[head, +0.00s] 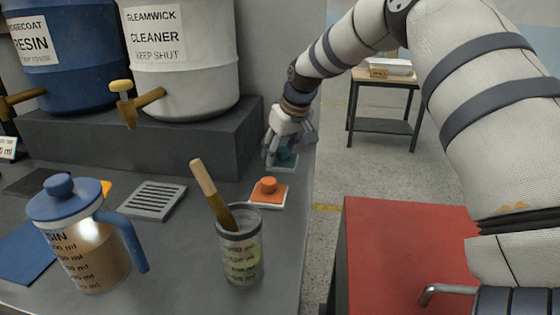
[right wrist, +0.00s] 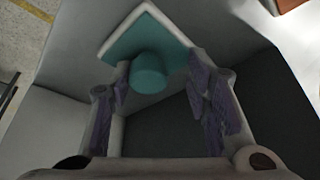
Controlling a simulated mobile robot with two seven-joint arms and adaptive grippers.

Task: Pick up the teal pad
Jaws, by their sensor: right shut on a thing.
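The teal pad (head: 287,161) is at the far right part of the grey counter, partly hidden by my right gripper (head: 276,153). In the right wrist view the teal pad (right wrist: 138,42) shows as a teal square with a white edge and a round teal knob (right wrist: 150,73). The fingers of my right gripper (right wrist: 163,88) stand on either side of the knob, shut on the pad. I cannot tell whether the pad touches the counter. My left gripper is not in view.
An orange pad (head: 268,190) with a knob lies nearer on the counter. A beaker (head: 240,262) with a brush and a blue-lidded jug (head: 88,250) stand in front. A drain grate (head: 152,200) lies left. Drums (head: 185,85) stand on a dark ledge (head: 190,142) behind.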

